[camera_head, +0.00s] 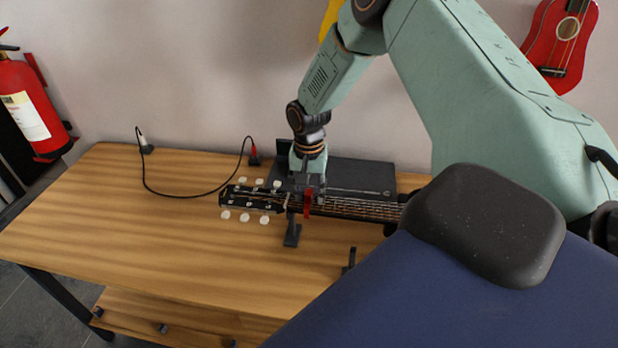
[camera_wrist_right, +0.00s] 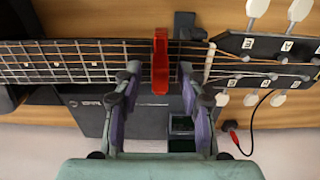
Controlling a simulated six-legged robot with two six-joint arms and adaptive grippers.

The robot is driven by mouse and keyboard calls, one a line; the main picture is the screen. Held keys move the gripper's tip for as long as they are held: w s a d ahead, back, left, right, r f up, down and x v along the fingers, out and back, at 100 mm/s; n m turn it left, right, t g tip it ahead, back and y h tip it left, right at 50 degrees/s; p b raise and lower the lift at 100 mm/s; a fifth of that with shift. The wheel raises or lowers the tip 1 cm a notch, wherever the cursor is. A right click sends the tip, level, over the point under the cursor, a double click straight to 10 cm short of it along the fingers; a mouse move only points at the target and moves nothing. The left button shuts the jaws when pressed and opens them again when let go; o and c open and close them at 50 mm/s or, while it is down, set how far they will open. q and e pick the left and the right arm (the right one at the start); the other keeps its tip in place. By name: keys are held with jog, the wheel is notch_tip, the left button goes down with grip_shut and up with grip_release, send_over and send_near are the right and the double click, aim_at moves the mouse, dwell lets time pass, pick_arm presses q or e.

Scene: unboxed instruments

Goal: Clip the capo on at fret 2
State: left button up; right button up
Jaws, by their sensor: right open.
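The guitar lies across the table, with its dark headstock (camera_head: 250,198) and white tuning pegs at the left and its neck (camera_head: 355,207) running right. In the wrist view the neck (camera_wrist_right: 60,62) and the pale nut (camera_wrist_right: 208,62) show. The red capo (camera_head: 308,202) stands across the neck a little body-side of the nut; it also shows in the wrist view (camera_wrist_right: 160,62). My right gripper (camera_wrist_right: 158,85) is open, its fingers either side of the capo with gaps visible. The exact fret under the capo is hard to tell. My left gripper is not in view.
A dark flat case (camera_head: 360,175) lies behind the neck. A neck support (camera_head: 292,235) stands under the neck. A black cable (camera_head: 190,196) curls at the back left. The table's left and front (camera_head: 150,240) are clear. A red ukulele (camera_head: 562,40) hangs on the wall.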

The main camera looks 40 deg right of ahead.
jog(key=shift+r, duration=0.1)
notch_tip(320, 180, up, 12)
dwell(0.5)
dwell(0.5)
